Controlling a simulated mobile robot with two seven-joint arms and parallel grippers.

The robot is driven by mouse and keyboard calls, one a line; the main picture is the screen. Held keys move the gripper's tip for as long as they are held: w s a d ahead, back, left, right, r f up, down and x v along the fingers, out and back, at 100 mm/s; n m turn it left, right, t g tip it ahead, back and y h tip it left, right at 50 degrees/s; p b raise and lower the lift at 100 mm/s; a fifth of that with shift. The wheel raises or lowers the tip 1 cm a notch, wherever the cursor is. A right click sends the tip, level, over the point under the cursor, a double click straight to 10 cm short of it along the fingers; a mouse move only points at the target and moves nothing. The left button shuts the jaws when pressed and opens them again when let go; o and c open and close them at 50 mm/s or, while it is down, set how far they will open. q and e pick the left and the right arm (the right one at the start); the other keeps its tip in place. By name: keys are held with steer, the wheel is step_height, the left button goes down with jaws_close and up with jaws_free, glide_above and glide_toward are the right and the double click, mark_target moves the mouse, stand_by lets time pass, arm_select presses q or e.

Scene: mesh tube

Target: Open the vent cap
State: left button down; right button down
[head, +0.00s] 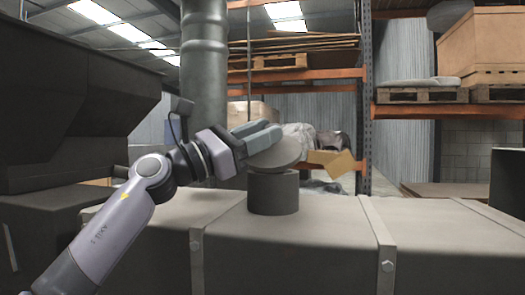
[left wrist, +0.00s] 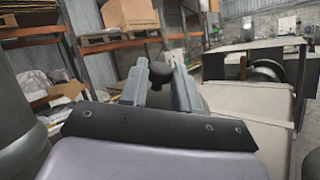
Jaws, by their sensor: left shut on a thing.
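The vent cap (head: 278,153) is a grey round disc in the head view. It is tilted up over a short dark vent pipe (head: 273,194) that stands on the grey duct. The cap's lower edge is close to the pipe's rim; I cannot tell whether they touch. My left gripper (head: 268,133) comes in from the left and is shut on the cap at its raised upper side. In the left wrist view, the fingers of my left gripper (left wrist: 163,88) have a dark rounded piece between their tips. My right gripper is not in view.
The long grey duct (head: 325,240) with bolted straps runs across the front. A thick vertical pipe (head: 205,75) rises behind my left arm. A large dark hopper-like box (head: 75,110) fills the left. Shelving with pallets (head: 290,75) stands behind. The duct top right of the vent is clear.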

arm_select(q)
steer(key=shift+s+h, duration=0.1)
steer(key=shift+h, duration=0.2)
steer(key=shift+s+a+r+m, duration=0.1)
steer(key=shift+s+m, duration=0.05)
steer(key=shift+m, duration=0.35)
steer(key=c, duration=0.8)
jaws_free()
steer(key=shift+c, duration=0.2)
steer(key=shift+b, duration=0.3)
